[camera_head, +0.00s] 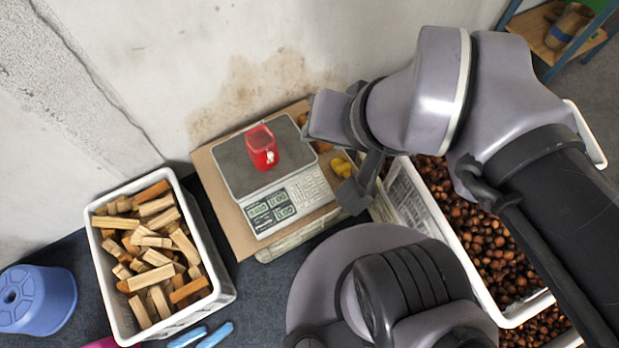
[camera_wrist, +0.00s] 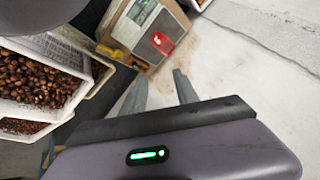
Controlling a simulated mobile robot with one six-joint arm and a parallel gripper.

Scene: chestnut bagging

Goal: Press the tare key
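A silver scale (camera_head: 284,207) stands on a brown cardboard sheet by the wall, its keypad (camera_head: 311,189) and lit display (camera_head: 271,208) facing the front. The separate keys are too small to read, so I cannot pick out the tare key. A red open container (camera_head: 262,150) sits on the weighing plate (camera_head: 234,166). In the wrist view the scale (camera_wrist: 136,24) and red container (camera_wrist: 162,43) lie beyond my gripper (camera_wrist: 160,78). Its two fingers are apart with nothing between them. In the head view my gripper is just right of the scale, apparently above and clear of it.
A white crate (camera_head: 219,293) of wood blocks stands left of the scale. White crates of chestnuts (camera_head: 437,216) stand to the right, partly behind my arm. A yellow object (camera_head: 342,167) lies beside the scale. A blue stool (camera_head: 37,299) is at far left.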

